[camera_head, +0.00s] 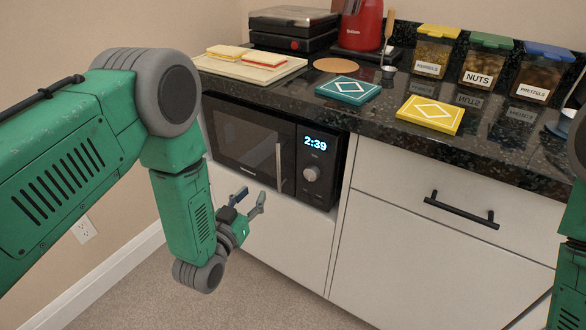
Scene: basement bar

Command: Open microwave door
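The black microwave (313,152) is built into the white cabinet under the dark countertop. Its door (238,140) looks shut, with a vertical silver handle (279,168) at the door's right edge. A lit 2:39 display and a knob (311,174) are to the right of the handle. My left gripper (251,202) is open and empty, in front of and below the microwave, a little left of and below the handle, apart from it.
On the dark countertop (510,150) are a tray with sandwiches (249,68), a teal box (348,90), a yellow box (430,114) and labelled jars (487,65). A drawer with a black handle (461,210) is right of the microwave. The carpet (235,285) below is clear.

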